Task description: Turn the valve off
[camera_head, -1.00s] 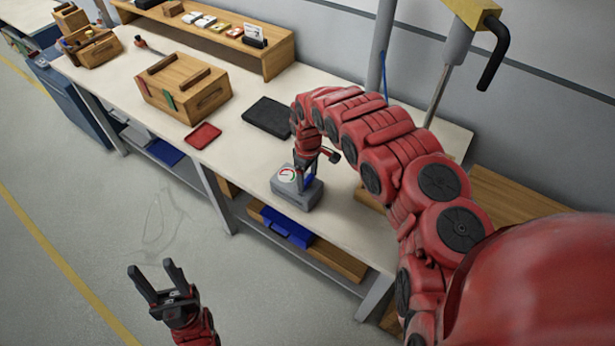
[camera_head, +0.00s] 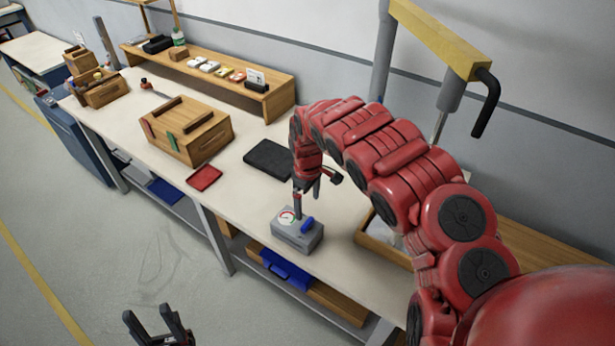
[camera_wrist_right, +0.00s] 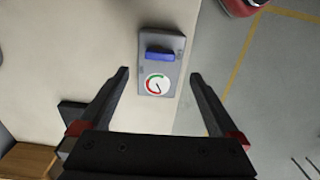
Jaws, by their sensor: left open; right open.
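The valve unit is a grey box (camera_head: 296,236) near the front edge of the workbench, with a round red, white and green gauge (camera_head: 287,217) and a blue handle (camera_head: 307,224) on top. In the right wrist view the box (camera_wrist_right: 171,82) lies beyond the fingertips, with the blue handle (camera_wrist_right: 160,54) crosswise above the gauge (camera_wrist_right: 156,85). My right gripper (camera_head: 307,193) is above and just behind the box, pointing down, open and empty. It also shows in the right wrist view (camera_wrist_right: 159,75). My left gripper (camera_head: 151,318) is open and empty, low over the floor, far from the bench.
A dark flat pad (camera_head: 268,160), a red tray (camera_head: 204,179) and a wooden toolbox (camera_head: 187,131) are on the bench to the left. A wooden tray (camera_head: 375,240) is right of the valve box, partly behind my right arm. A wooden shelf (camera_head: 277,99) stands at the back.

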